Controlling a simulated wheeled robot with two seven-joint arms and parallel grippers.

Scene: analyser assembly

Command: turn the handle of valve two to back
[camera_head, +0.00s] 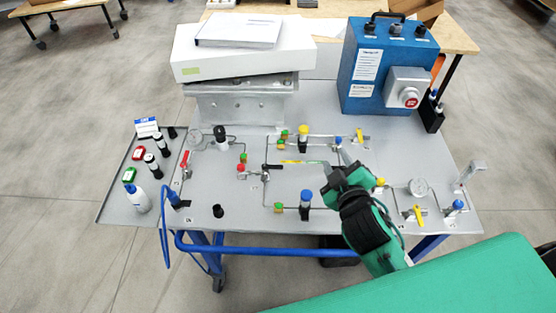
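The panel on the blue-framed table (240,205) carries several valves joined by thin pipes. Their handles are a red one (184,160) at the left, a black one (265,173) near the middle, a yellow one (361,136) at the back right and a yellow one (416,212) at the front right. I cannot read which is valve two. My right gripper (335,168) is over the panel, between the black handle and the back yellow handle. Its fingertips are too small and partly hidden to tell whether they are open. My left gripper is not in view.
A blue box (380,64) with a red button stands at the back right, and a white box (243,52) at the back left. Small bottles (137,198) stand on the left tray. A green surface (455,282) fills the lower right. The panel's front left is mostly clear.

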